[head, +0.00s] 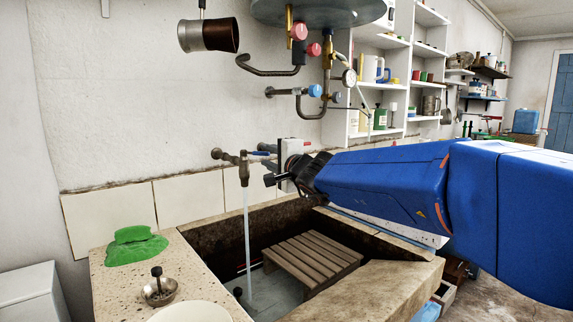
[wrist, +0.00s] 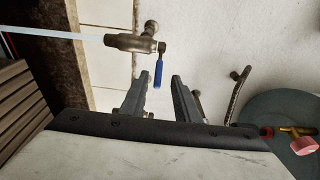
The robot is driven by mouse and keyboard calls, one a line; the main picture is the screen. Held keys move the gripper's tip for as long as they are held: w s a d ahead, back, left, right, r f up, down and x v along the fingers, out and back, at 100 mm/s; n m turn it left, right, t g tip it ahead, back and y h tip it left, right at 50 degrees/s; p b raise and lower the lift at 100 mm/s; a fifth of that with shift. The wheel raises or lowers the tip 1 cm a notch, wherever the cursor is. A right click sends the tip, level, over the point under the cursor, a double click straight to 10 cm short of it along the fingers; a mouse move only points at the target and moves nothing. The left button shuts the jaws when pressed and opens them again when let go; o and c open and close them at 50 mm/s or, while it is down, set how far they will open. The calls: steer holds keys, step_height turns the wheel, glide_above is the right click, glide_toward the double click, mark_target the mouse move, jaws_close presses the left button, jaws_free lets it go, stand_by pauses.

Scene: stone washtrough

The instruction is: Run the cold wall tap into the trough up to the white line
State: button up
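The brass wall tap (head: 243,167) runs a pale stream of water (head: 247,230) into the stone trough (head: 215,238). In the wrist view the tap (wrist: 130,42) has a blue lever (wrist: 158,72). My gripper (wrist: 161,76) is open, with its fingertips on either side of the lever's free end; contact cannot be told. In the head view my gripper (head: 280,174) is just right of the tap. Shallow water (head: 280,291) seems to cover the trough floor. A short white line (head: 249,266) with red by it shows low on the inner wall.
A slatted wooden rack (head: 313,260) sits in the trough. A green cloth (head: 135,246) and a metal strainer (head: 160,290) lie on the left ledge. Pipes and valves (head: 300,92) hang under a grey tank (head: 318,10) above. White shelves (head: 400,75) stand behind my arm.

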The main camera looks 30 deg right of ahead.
steer(key=s, duration=1.2)
steer(key=shift+d, duration=0.15)
steer(key=shift+r, duration=0.1)
stand_by(6.5)
